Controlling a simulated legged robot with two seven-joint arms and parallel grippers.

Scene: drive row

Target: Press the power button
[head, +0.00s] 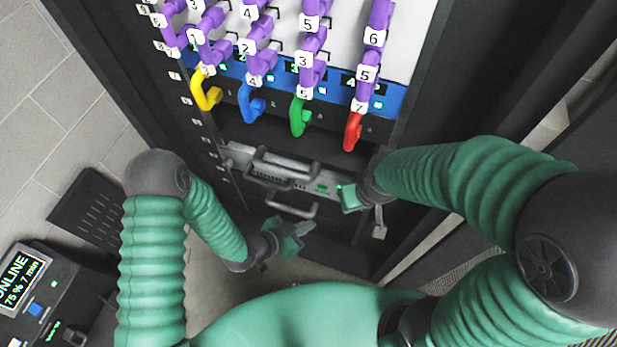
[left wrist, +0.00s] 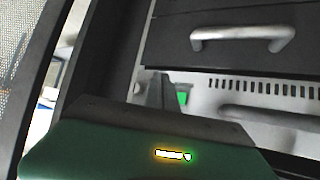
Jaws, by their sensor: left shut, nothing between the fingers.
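A small green lit rectangle (head: 322,188), which may be the power button, is on the right part of the silver panel (head: 235,152) in the rack. It also shows as a green square (left wrist: 182,98) in the left wrist view, just beside my left gripper's grey fingers (left wrist: 160,90). My left gripper (head: 306,229) is shut and empty, low in front of the rack, below the panel in the head view. My right gripper (head: 345,196) is at the panel's right end, close to the green rectangle; its fingers are too hidden to judge.
Metal handles (head: 290,169) stick out from the panel and from the drawer below it (head: 292,207). Above hang yellow (head: 206,92), blue (head: 250,103), green (head: 301,117) and red (head: 353,131) hooked handles. A unit with an ONLINE screen (head: 22,280) stands lower left.

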